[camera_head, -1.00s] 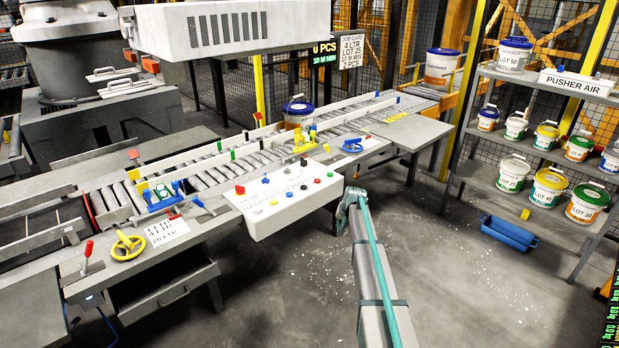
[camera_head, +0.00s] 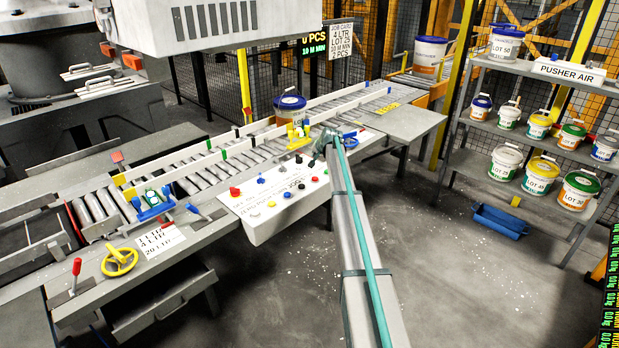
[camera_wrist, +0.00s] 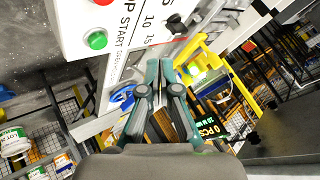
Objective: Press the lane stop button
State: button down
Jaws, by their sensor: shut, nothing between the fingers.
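The white control panel (camera_head: 262,215) stands at the front of the roller conveyor. It carries several small buttons and knobs, among them a large red button (camera_head: 235,191), a smaller red button (camera_head: 314,179) and a green button. In the wrist view the panel shows at top left with the green button (camera_wrist: 97,39), part of a red button (camera_wrist: 103,2) and a black knob (camera_wrist: 175,23). My gripper (camera_wrist: 160,66) is shut and empty, beyond the panel's edge there. In the head view my gripper (camera_head: 327,138) is near the panel's right end.
A blue-lidded pail (camera_head: 290,108) stands on the conveyor behind the panel. A yellow clamp-like fitting (camera_head: 298,137) and a blue handwheel (camera_head: 348,142) are close to my gripper. A shelf of pails (camera_head: 540,155) stands right.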

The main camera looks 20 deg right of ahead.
jog(key=shift+s+d+r, duration=0.1)
jog(key=shift+s, duration=0.1)
dwell(0.3)
jog(key=b, duration=0.2)
send_over(316, 178)
notch_tip(316, 178, down, 7)
jog(key=shift+s+f, duration=0.1)
jog(key=shift+f+b, duration=0.45)
jog(key=shift+f, duration=0.35)
jog(key=shift+f, duration=0.1)
dwell(0.8)
jog(key=shift+f+b, duration=0.35)
jog(key=shift+b, duration=0.05)
